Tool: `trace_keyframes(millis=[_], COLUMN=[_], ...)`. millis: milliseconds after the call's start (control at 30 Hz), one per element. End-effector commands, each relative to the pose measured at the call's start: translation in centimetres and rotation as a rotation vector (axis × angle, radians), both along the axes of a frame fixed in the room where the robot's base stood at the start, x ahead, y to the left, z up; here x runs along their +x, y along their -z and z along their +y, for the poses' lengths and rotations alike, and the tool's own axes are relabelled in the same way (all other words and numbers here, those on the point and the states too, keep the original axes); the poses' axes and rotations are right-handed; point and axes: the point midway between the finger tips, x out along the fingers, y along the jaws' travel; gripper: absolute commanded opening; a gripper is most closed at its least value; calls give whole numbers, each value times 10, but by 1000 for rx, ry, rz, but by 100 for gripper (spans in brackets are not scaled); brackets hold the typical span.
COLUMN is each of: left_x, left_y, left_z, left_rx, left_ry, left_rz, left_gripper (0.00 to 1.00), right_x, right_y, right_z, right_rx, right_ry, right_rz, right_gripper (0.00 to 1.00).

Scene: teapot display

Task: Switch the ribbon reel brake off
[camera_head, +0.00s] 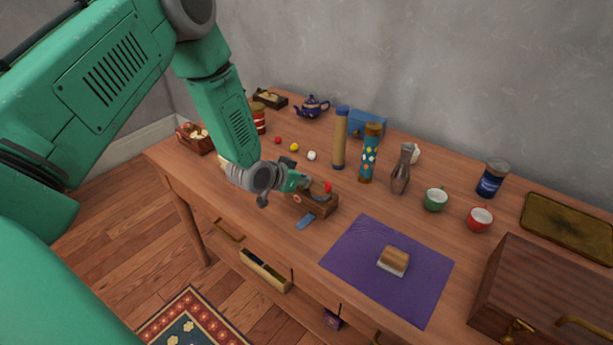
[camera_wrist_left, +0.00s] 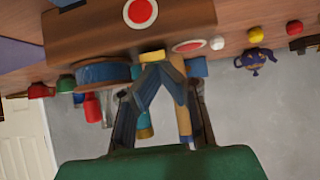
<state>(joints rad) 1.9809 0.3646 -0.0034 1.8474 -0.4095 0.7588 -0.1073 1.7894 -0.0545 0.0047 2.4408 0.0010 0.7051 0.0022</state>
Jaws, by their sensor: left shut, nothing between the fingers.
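The ribbon reel holder is a wooden block (camera_head: 322,207) near the front edge of the table, with a blue ribbon end (camera_head: 305,222) in front. A small red part (camera_head: 327,187) shows at its top. In the left wrist view the wooden block (camera_wrist_left: 90,38) bears red and white round marks (camera_wrist_left: 140,12), and the blue reel (camera_wrist_left: 103,73) is beside it. A small yellow piece (camera_wrist_left: 152,57) shows at the fingertips; I cannot tell if they touch it. My left gripper (camera_head: 304,184) is shut and empty at the holder; it also shows in the left wrist view (camera_wrist_left: 157,70). My right gripper is out of view.
A blue-capped tube (camera_head: 340,140), a patterned cylinder (camera_head: 369,155) and a brown vase (camera_head: 402,170) stand behind the holder. A purple mat (camera_head: 350,252) with a brush-like block (camera_head: 394,261) lies to the right.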

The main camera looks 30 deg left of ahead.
Motion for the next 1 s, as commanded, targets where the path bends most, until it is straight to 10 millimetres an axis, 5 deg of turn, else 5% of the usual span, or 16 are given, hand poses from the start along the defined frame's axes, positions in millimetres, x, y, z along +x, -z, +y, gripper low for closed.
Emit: trace_keyframes(millis=[467,700,1000], left_x=[-7,8,-33], left_y=[2,-47,-96], left_z=[1,-7,-2], left_rx=[2,3,3], left_ry=[-1,0,0], left_rz=[23,6,2], left_gripper=[0,0,0], right_x=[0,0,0], right_y=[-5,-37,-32], right_z=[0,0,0], right_rx=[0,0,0], right_ry=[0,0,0], right_rz=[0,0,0], right_gripper=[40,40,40])
